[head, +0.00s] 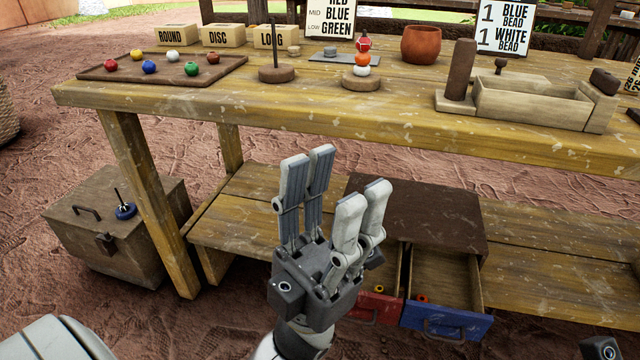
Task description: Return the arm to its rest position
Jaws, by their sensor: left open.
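My left gripper (336,176) is open and empty, with its fingers pointing up. It shows in front of the table's lower shelf (240,232), below the front edge of the wooden table (330,122). It covers part of the brown drawer box (425,210) and part of the red drawer (378,308). The fingers appear apart from everything on the table. A small dark part of my right arm shows at the bottom right corner; the right gripper's fingers are not in view.
The blue drawer (446,318) and red drawer stand pulled out. A tray (100,72) of coloured beads, a peg stand (277,74), a stack of beads (362,72), a clay pot (421,44) and a wooden box (530,108) stand on the table. A chest (110,235) stands left.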

